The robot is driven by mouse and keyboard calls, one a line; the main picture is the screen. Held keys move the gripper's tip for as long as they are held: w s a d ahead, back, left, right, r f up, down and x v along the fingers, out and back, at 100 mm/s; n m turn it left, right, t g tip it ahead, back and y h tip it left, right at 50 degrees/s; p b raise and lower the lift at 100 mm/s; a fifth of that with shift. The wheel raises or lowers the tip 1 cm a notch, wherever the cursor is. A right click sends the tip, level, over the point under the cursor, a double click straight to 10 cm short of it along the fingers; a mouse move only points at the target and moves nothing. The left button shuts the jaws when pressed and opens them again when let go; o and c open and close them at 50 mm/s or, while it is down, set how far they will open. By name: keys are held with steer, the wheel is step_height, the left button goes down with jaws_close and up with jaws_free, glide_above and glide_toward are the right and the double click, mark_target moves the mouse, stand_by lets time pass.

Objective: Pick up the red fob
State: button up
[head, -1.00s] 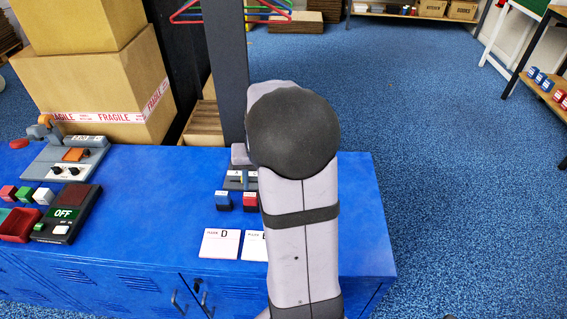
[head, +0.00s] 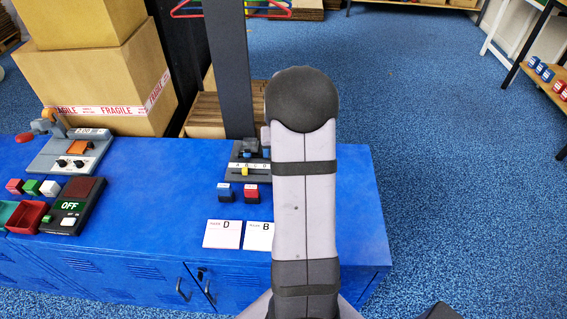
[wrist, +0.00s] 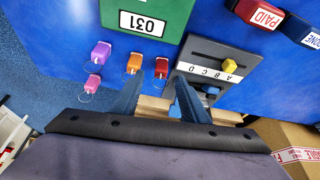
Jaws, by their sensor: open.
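The red fob (wrist: 161,68) lies on the blue cabinet top in the wrist view, with a thin ring at its lower end. My gripper (wrist: 158,82) is open and empty; its two dark fingers point toward the fob, which shows between and just past the tips. I cannot tell the height gap. An orange fob (wrist: 133,64) lies just left of the red one, close to the left fingertip. A purple fob (wrist: 101,52) and a pink fob (wrist: 93,82) lie farther left. In the head view my arm hides the fobs and most of the gripper.
A grey slider panel (wrist: 205,58) lettered A to D stands close right of the red fob. A green box (wrist: 178,14) reading 031 is above the fobs. A red PAID stamp (wrist: 262,14) is at upper right. Cards (head: 222,234) lie near the cabinet's front edge.

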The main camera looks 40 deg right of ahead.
steer(key=shift+p+x, duration=0.45)
steer(key=shift+x, duration=2.05)
steer(key=shift+w+a, duration=0.1)
jaws_close()
